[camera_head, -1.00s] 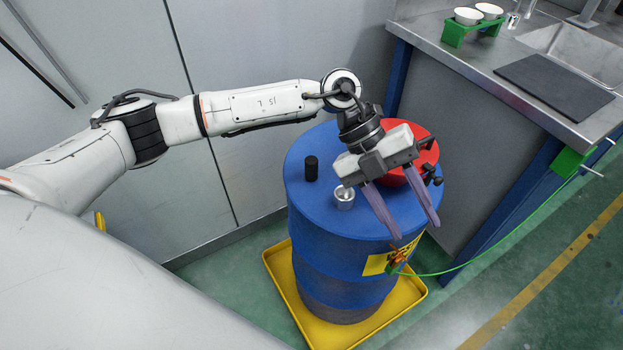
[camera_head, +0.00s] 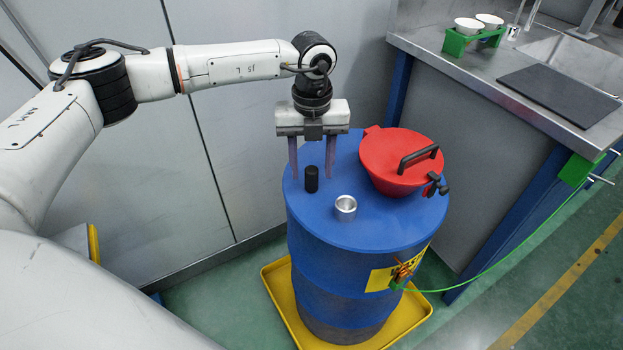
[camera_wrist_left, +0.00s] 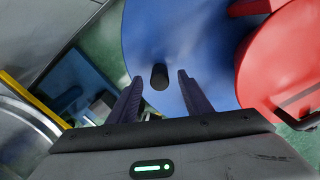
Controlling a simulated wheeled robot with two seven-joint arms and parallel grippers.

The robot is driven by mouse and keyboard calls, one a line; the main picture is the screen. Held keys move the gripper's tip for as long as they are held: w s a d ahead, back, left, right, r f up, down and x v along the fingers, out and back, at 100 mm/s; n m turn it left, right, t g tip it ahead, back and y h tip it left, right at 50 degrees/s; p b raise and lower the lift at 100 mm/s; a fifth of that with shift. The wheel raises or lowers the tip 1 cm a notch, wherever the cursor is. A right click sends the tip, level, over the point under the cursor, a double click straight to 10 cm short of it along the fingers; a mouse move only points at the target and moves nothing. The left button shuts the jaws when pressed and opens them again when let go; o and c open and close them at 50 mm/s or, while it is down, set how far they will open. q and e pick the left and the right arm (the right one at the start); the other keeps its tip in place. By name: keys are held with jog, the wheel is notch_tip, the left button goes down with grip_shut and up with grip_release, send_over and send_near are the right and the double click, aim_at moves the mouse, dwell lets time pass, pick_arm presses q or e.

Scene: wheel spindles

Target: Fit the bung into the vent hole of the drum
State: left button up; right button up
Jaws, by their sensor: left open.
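The bung, a short black cylinder (camera_head: 311,180), stands upright on the left of the blue drum's top (camera_head: 385,233). A silver round fitting with an open top (camera_head: 345,208), likely the vent hole, stands to its right and nearer the camera. My left gripper (camera_head: 311,176) is open and points down, one finger on each side of the bung in the picture. In the left wrist view the bung (camera_wrist_left: 159,76) shows between the two fingertips (camera_wrist_left: 159,74), with gaps on both sides. I cannot tell exactly how high the tips are. My right gripper is not in view.
A red lid or funnel with a black handle (camera_head: 386,157) covers the drum's right rear. The drum stands in a yellow tray (camera_head: 277,292). A green cable (camera_head: 470,289) runs from the drum to the steel bench (camera_head: 440,58). A grey wall is close behind.

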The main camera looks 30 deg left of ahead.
aim_at(312, 170)
pick_arm(q)
notch_tip(312, 170, down, 4)
jog(key=shift+r, duration=0.25)
jog(key=c, duration=1.1)
jog(key=shift+c, duration=0.2)
